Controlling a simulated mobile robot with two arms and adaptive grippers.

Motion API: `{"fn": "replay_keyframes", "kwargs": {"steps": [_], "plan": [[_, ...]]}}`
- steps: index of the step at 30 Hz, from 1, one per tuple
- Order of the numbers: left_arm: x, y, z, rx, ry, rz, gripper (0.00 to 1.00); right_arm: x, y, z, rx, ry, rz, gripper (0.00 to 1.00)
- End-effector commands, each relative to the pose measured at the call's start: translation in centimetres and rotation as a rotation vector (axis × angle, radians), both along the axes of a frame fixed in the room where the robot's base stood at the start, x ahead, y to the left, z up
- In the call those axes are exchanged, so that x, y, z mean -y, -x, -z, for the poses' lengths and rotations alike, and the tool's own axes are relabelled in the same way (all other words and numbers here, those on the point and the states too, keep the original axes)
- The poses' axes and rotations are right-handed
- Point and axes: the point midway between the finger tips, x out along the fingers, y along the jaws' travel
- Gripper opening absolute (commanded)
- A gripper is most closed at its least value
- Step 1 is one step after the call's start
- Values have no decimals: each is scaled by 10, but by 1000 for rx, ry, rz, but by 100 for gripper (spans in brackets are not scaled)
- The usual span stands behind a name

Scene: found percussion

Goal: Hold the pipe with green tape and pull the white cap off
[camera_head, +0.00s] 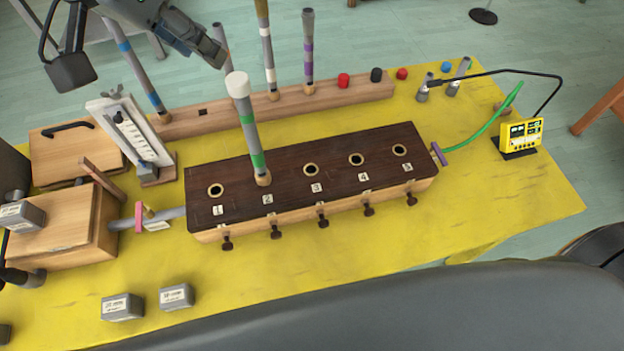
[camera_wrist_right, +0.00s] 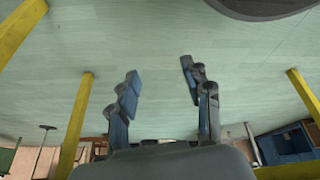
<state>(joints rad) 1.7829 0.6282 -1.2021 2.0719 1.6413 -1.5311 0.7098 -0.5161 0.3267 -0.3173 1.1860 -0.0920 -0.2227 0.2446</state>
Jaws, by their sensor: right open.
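The pipe with green tape (camera_head: 248,130) stands nearly upright in hole 2 of the dark-topped wooden block (camera_head: 330,180). The white cap (camera_head: 238,84) sits on its top end. My left gripper (camera_head: 142,64) is at the upper left in the head view, its fingers spread wide. It is apart from the pipe and cap, left of them in the picture. My right gripper (camera_wrist_right: 160,74) shows in the right wrist view, open and empty, with only floor between its fingers. It does not show clearly in the head view.
A rear wooden rack (camera_head: 350,94) holds pipes with blue, white and purple tape. A white gauge board (camera_head: 135,135) and wooden box (camera_head: 75,225) stand left. Grey weights (camera_head: 122,307) lie in front.

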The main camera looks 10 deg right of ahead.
Motion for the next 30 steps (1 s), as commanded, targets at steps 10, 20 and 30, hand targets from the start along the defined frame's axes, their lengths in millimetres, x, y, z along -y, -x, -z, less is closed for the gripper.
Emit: {"fn": "replay_keyframes", "kwargs": {"steps": [10,20,30], "plan": [[0,0,0,0,0,0,38,-57,-22,-114,171,-175,-122,49],[0,0,0,0,0,0,38,-134,-6,-233,247,-416,-211,49],[0,0,0,0,0,0,38,-181,-93,-349,627,-547,-344,49]]}}
